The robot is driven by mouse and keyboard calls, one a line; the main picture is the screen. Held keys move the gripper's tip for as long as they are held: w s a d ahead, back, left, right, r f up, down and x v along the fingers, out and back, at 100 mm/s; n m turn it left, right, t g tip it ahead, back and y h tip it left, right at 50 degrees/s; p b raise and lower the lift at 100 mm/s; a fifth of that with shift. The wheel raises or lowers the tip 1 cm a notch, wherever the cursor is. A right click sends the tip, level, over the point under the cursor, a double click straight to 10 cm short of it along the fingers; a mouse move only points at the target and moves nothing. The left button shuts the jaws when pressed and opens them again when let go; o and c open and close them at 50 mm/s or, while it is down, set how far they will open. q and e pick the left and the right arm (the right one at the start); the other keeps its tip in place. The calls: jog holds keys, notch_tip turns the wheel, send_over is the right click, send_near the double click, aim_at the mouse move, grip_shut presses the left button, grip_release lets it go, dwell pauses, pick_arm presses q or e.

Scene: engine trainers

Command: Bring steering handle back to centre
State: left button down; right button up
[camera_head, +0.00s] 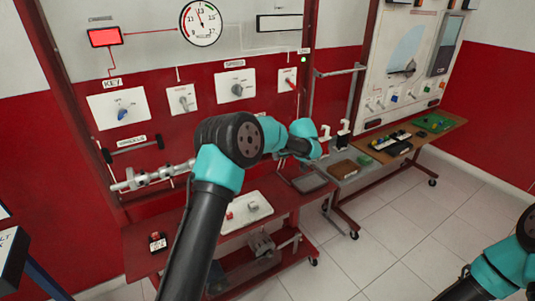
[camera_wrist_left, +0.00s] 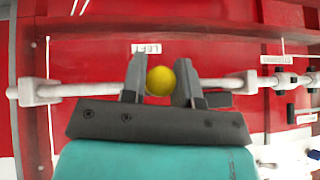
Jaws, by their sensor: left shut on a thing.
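The steering handle shows in the left wrist view as a yellow round knob (camera_wrist_left: 160,80) in front of a pale horizontal bar (camera_wrist_left: 80,90). My left gripper (camera_wrist_left: 160,76) has one finger on each side of the knob and is shut on it. The bar runs left and right behind the fingers, held by white brackets. In the head view the pale bar (camera_head: 150,178) shows low on the red panel; my left arm hides the knob and gripper. My right arm shows at the lower right of the head view, but its gripper is not visible.
A red bench (camera_head: 140,248) stands below the panel, with a white plate (camera_head: 262,212) on it. Panel switches, a gauge (camera_head: 201,23) and a lit red indicator (camera_head: 104,37) are above. A second trainer with a cluttered table stands right. The tiled floor is clear.

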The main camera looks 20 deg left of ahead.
dwell(0.3)
pick_arm(q)
jog(key=c, duration=0.9)
grip_release()
jog(key=shift+o, duration=0.2)
jog(key=v, duration=1.7)
jog(key=shift+s+r, duration=0.1)
